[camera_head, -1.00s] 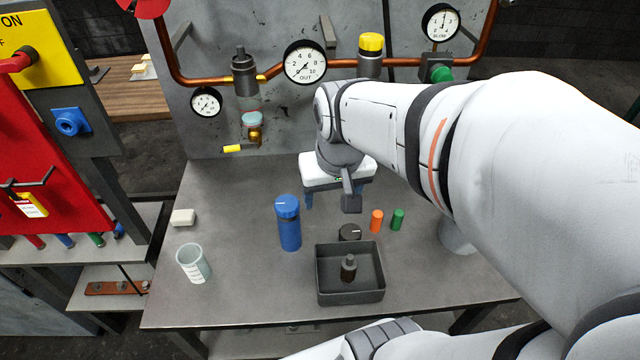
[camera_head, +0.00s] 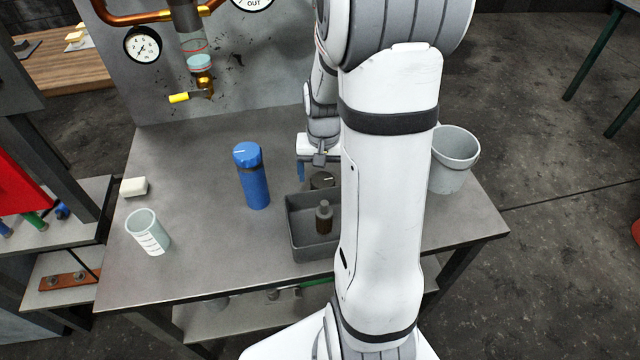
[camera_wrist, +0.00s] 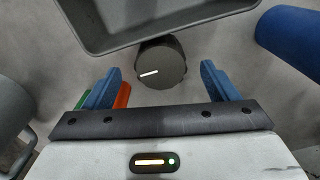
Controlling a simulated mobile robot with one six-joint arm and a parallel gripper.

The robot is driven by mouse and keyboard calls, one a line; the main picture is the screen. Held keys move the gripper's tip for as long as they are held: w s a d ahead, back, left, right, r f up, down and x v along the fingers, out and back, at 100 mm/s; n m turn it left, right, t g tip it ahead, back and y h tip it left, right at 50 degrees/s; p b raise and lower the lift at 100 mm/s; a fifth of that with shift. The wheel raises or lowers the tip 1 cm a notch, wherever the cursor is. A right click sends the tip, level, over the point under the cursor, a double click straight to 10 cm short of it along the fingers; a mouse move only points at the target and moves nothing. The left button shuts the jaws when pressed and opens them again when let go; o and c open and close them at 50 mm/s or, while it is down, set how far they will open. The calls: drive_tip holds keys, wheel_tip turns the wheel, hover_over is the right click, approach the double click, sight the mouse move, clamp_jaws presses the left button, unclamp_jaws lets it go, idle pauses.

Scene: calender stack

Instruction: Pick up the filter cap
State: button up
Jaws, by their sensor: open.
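The filter cap, a dark round cap (camera_head: 322,180) with a white line on top, sits on the table just behind the grey tray. In the wrist view the cap (camera_wrist: 160,62) lies centred ahead of the gap between my fingertips, close to the tray wall. My gripper (camera_wrist: 161,70) is open, with a blue finger to each side and nothing held. In the head view my gripper (camera_head: 316,168) is just behind the cap, and my arm hides part of it. I cannot tell the exact height of the fingertips above the table.
The grey tray (camera_head: 308,251) holds a small dark bottle (camera_head: 324,218). A blue canister (camera_head: 252,180) stands left of it. Orange (camera_wrist: 123,95) and green (camera_wrist: 81,98) cylinders show near my left finger. A grey bucket (camera_head: 453,170) stands right; a beaker (camera_head: 147,232) and white block (camera_head: 133,187) sit left.

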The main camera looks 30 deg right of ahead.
sight(323, 181)
wheel_tip(323, 181, down, 4)
drive_tip(key=shift+r, duration=0.25)
drive_tip(key=c, duration=1)
